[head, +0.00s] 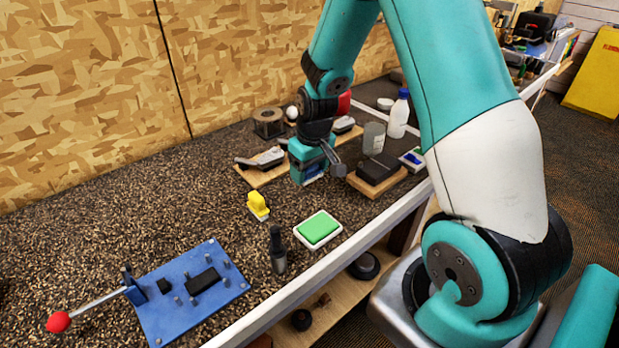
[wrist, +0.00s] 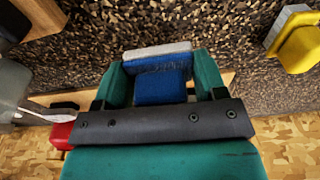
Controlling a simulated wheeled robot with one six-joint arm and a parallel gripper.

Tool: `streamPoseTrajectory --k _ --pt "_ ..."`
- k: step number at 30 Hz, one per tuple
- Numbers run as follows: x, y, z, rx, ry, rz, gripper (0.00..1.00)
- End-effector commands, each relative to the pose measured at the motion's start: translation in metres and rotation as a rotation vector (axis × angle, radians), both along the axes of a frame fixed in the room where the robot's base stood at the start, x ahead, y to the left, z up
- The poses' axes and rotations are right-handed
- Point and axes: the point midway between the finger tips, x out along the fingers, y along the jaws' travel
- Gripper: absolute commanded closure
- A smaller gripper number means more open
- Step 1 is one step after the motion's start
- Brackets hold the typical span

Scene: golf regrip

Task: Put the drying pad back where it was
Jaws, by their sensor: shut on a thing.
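My gripper (head: 309,173) is shut on a blue block-like pad with a pale grey-white edge, which looks like the drying pad (head: 313,174). In the wrist view the pad (wrist: 160,88) sits between the two teal fingers of my gripper (wrist: 162,76). In the head view the pad is mostly hidden by the fingers, and it appears to be held above the dark speckled bench top (head: 190,200). A yellow-handled pad (head: 258,205) with a white base stands to its left. A green pad in a white tray (head: 318,230) lies nearer the front edge.
Wooden boards carry a dark block (head: 377,167) and a grey tool (head: 262,160). A grey can (head: 374,138), a white bottle (head: 399,115) and a small blue-and-white tray (head: 412,158) stand to the right. A dark bottle (head: 277,250) and a blue lever fixture (head: 190,295) are in front.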

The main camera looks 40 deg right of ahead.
Motion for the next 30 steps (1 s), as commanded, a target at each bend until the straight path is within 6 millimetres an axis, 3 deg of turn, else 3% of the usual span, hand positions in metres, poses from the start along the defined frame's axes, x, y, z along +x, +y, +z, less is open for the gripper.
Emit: streamPoseTrajectory --k 6,18,19,22,30 --pt "-0.001 0.0 -0.03 0.001 0.005 0.0 0.59" --pt "0.0 0.0 -0.038 0.0 0.002 0.001 0.59" --pt "0.0 0.0 -0.037 0.0 0.001 0.001 0.31" --pt "0.0 0.0 -0.036 0.0 0.002 0.001 0.1" --pt "0.0 0.0 -0.035 0.0 0.002 0.001 0.1"
